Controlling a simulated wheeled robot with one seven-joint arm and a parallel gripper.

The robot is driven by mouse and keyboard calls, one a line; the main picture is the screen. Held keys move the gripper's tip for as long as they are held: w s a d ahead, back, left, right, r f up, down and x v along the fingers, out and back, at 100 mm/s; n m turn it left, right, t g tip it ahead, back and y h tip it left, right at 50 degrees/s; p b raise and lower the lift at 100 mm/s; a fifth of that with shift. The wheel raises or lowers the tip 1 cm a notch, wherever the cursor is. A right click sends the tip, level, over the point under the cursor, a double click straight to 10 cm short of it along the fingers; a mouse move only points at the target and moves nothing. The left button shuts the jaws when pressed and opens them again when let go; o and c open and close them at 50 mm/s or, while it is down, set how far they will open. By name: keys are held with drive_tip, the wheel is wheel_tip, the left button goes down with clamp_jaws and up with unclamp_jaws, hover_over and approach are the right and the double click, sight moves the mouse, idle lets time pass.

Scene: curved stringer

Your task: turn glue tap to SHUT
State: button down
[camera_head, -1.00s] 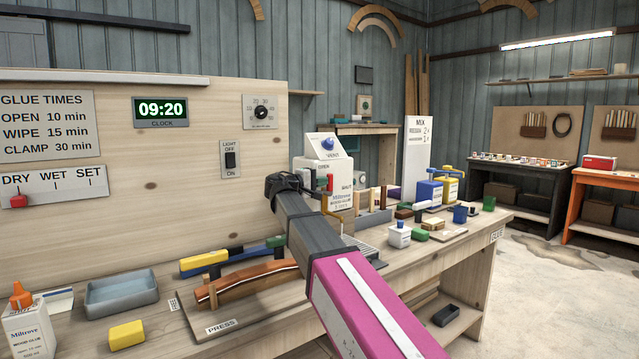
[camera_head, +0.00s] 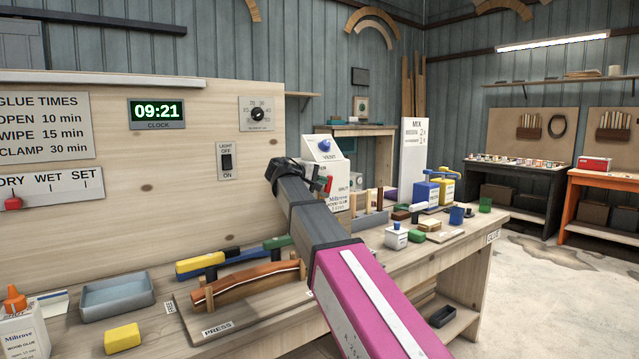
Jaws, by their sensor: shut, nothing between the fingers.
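The rest of the tap is hidden behind my gripper and arm.
A curved wooden piece (camera_head: 250,283) lies on the press board in front. A blue-grey tray (camera_head: 118,296), a yellow block (camera_head: 122,337) and a glue bottle (camera_head: 17,318) are at the left. Blue and yellow cans (camera_head: 427,193) and small pots stand to the right.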

drive_tip(key=shift+w+d+r, duration=0.2)
drive_tip(key=shift+w+d, duration=0.2)
drive_tip(key=shift+d, duration=0.2)
idle(0.6)
